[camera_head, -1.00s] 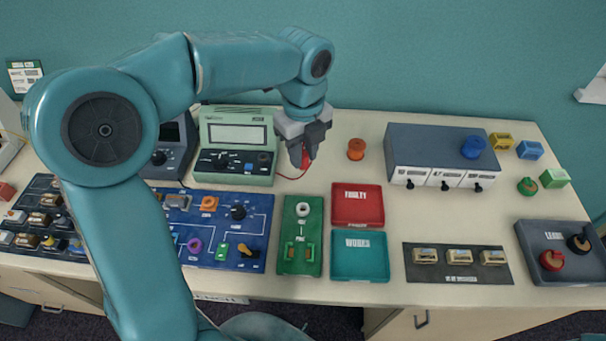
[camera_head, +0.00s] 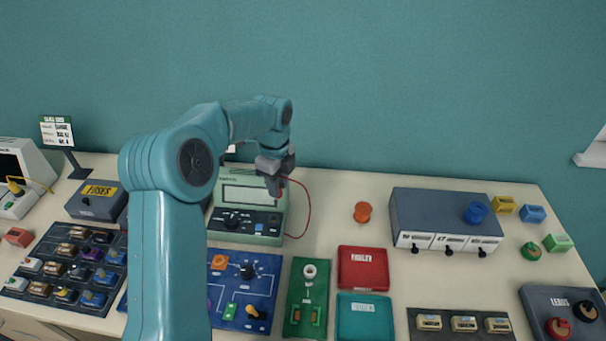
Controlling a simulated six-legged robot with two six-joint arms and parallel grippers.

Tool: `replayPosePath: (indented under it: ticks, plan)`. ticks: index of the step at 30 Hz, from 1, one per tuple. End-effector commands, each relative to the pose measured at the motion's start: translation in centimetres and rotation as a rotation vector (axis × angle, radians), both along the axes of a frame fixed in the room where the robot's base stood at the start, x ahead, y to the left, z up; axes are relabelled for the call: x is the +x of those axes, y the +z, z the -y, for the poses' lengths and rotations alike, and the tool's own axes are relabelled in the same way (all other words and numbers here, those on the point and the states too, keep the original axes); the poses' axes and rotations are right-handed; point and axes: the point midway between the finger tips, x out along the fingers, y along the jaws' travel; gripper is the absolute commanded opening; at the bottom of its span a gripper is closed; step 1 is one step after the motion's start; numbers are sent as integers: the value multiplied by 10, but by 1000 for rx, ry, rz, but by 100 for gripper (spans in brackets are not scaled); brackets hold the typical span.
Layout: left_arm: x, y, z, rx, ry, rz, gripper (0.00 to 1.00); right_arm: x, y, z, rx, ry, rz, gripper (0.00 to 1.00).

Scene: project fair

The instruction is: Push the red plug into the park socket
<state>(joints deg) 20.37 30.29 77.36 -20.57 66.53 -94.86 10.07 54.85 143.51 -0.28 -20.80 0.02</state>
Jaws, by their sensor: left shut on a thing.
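My left gripper (camera_head: 275,187) is shut on the red plug (camera_head: 283,184), of which only a small red part shows between the jaws. It is in front of the screen of the green meter (camera_head: 250,212), at its upper right. A thin red lead (camera_head: 309,208) loops from the plug to the right and down to the meter's lower right. I cannot make out which opening is the park socket; no label for it is readable. The meter's front has a dark dial panel, and my arm hides its left edge. My right gripper is not in view.
A red tray (camera_head: 363,283) and a teal tray (camera_head: 346,305) lie in front on the right. A grey box with switches (camera_head: 410,209) stands further right, with an orange spool (camera_head: 362,212) beside it.

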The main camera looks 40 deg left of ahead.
Motion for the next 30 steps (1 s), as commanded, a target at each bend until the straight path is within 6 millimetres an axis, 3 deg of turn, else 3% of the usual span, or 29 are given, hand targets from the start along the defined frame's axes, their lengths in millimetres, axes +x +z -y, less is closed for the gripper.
replayPosePath:
  ticks: [3,8,30]
  plan:
    - [-9,-7,-12,0,29,0,0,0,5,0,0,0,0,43]
    - [-11,-13,-15,0,35,2,0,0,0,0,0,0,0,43]
    - [-11,-78,-14,0,33,0,0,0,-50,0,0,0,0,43]
